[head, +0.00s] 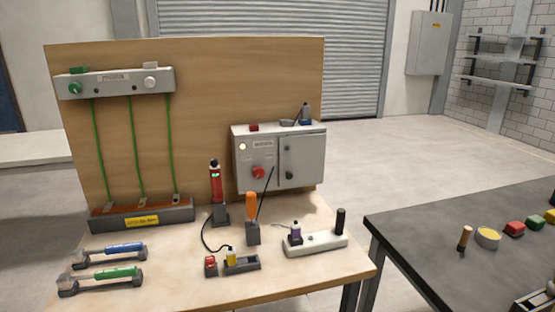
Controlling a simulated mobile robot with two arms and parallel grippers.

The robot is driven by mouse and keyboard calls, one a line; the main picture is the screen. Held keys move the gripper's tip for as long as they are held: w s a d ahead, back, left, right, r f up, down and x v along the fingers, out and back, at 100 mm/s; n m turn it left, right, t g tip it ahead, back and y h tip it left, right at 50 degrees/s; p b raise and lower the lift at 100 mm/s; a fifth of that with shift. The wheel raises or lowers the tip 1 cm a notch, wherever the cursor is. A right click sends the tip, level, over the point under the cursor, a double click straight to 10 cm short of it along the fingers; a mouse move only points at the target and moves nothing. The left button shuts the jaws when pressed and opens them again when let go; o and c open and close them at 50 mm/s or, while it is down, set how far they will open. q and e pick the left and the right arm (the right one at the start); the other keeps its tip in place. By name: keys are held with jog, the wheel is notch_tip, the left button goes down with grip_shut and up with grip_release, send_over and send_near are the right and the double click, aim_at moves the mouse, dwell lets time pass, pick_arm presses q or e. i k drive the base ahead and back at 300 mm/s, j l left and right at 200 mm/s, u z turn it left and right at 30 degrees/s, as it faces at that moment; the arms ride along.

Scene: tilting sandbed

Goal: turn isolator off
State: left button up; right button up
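A grey metal box (280,157) is mounted on the wooden backboard, above the right side of the bench. On its left half is a red rotary knob (258,173), which looks like the isolator switch; its pointer position is too small to read. A pale round lamp (242,146) sits above the knob at the left. The box's right half has a closed door (303,160) with a dark round knob (289,175). Neither of my grippers shows in the head view.
An orange-handled tool (251,207) and a red tester (215,185) stand upright in front of the box. A white block (315,243), yellow item (231,257) and two handled tools lie on the bench. A dark table (430,225) stands right, with floor between.

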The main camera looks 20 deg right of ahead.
aim_at(258, 172)
jog(key=i+l+u, duration=0.1)
jog(key=l, duration=0.25)
jog(key=i+l, duration=0.25)
jog(key=i+l+u, duration=0.15)
jog(key=l, duration=0.25)
